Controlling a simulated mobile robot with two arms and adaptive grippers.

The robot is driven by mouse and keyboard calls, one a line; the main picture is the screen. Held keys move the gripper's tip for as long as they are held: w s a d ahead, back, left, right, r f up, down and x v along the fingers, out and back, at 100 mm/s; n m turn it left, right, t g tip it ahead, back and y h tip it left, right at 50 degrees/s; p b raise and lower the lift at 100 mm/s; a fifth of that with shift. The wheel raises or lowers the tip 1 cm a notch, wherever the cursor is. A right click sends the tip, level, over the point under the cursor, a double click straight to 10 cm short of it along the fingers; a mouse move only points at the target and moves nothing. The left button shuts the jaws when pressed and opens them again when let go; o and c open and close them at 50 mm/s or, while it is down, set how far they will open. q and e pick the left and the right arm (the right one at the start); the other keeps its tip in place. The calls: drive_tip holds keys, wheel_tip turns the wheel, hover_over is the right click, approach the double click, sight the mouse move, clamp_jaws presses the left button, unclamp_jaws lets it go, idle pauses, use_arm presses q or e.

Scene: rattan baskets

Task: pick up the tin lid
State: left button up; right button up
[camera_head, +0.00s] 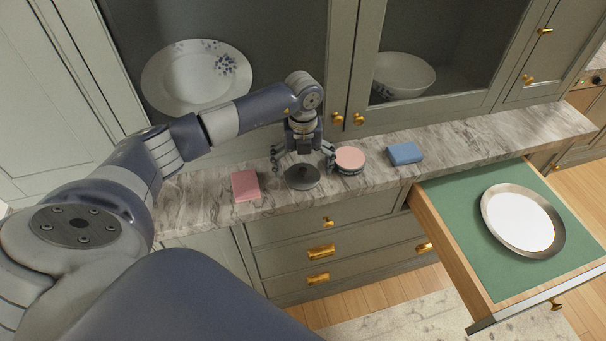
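A dark grey round lid with a small knob on top, which looks like the tin lid (302,179), lies on the marble counter (210,202). My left gripper (302,163) points down just above the lid. Its two fingers are spread wide, one on each side of the knob, and nothing is held between them. I cannot tell whether the fingertips touch the lid. My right gripper is not in view.
A pink-topped round tin (349,159) stands close to the right finger. A pink block (245,185) lies left of the lid, and a blue block (405,153) farther right. An open drawer (447,237) at right holds a white plate (519,220). Glass-fronted cabinets rise behind.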

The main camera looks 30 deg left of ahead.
use_arm(q)
drive_tip(key=c, duration=1.3)
drive_tip(key=shift+s, duration=0.2)
drive_tip(key=c, duration=0.7)
drive_tip(key=shift+d, duration=0.1)
clamp_jaws()
drive_tip(key=shift+f, duration=0.1)
